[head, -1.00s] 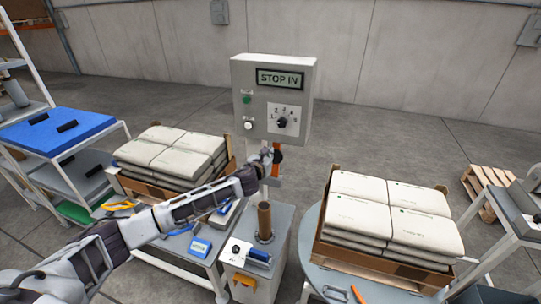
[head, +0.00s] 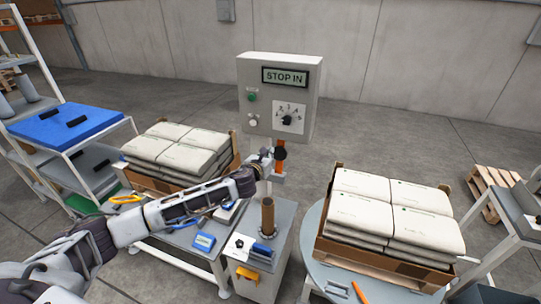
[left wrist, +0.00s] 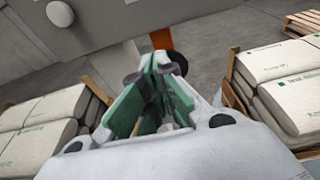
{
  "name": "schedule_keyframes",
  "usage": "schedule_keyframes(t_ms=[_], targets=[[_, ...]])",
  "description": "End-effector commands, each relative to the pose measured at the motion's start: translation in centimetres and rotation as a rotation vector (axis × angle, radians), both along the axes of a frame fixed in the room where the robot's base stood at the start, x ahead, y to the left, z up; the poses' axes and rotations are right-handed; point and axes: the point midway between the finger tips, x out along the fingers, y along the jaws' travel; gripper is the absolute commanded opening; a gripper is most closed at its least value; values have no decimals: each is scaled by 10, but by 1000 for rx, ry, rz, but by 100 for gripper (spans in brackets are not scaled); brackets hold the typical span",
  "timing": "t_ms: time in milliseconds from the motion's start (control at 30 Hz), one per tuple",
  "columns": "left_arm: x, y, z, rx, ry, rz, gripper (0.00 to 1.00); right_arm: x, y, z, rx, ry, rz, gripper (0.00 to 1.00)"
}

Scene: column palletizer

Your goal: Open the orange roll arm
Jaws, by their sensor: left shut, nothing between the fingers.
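The orange roll arm (head: 281,165) is an upright orange bar with a black round knob, below the grey control box. In the left wrist view the orange bar (left wrist: 162,38) and its black knob (left wrist: 178,62) are just beyond my fingertips, partly covered by them. My left gripper (head: 266,158) is shut and empty, just left of the bar. Its green-padded fingers (left wrist: 150,72) also show in the left wrist view. I cannot tell whether they touch the knob. My right gripper is not in view.
The control box (head: 279,95) reads "STOP IN" and has a dial. A brown tube (head: 267,216) stands upright on the grey cabinet in front. Stacks of bags stand left (head: 180,148) and right (head: 390,210). A blue-topped shelf (head: 65,125) is at far left.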

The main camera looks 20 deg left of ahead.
Motion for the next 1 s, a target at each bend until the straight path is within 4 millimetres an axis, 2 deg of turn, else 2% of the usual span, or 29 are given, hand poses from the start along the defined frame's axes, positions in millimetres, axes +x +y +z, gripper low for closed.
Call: schedule_keyframes(t_ms=[600, 1000], targets=[[-49, 2, 23, 1, 1, 1, 0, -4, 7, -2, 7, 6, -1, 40], [-55, 2, 26, 1, 0, 1, 0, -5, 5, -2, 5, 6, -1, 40]])
